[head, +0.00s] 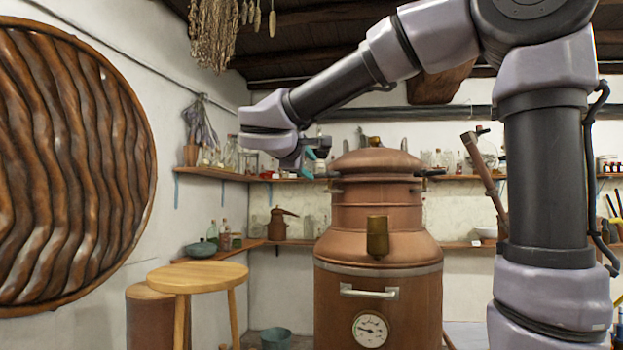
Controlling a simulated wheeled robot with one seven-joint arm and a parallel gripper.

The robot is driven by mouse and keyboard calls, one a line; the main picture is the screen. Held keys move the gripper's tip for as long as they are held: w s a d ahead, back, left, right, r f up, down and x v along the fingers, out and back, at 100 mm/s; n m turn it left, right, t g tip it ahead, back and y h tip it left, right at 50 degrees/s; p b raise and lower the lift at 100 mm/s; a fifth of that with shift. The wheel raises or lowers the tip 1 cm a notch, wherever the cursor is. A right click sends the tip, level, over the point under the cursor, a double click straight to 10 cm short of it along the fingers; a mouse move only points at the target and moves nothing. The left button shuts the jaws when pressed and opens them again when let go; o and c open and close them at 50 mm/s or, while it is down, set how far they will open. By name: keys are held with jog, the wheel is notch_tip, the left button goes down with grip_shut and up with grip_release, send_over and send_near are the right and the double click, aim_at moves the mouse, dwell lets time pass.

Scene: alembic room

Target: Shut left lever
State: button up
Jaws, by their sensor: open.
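A large copper still (377,220) stands in the middle of the head view. It has a domed lid (376,160), a white front handle and a round dial. A black lever (433,173) sticks out from the right side of the lid's rim. My gripper (315,164) is at the left side of the lid, with its teal-tipped fingers apart. The left lever is largely hidden by the gripper there, and I cannot tell its position or whether the fingers touch it. A small dark fitting (333,190) shows just below the gripper.
A round wooden table (198,277) stands left of the still, with a blue-grey bucket (276,338) between them. Wall shelves (467,244) with bottles and jars run behind. A big round wooden piece (65,165) hangs on the left wall.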

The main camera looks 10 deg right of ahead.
aim_at(321, 176)
jog(key=x, duration=1)
jog(key=shift+w+d, duration=0.2)
jog(key=shift+w, duration=0.1)
grip_shut()
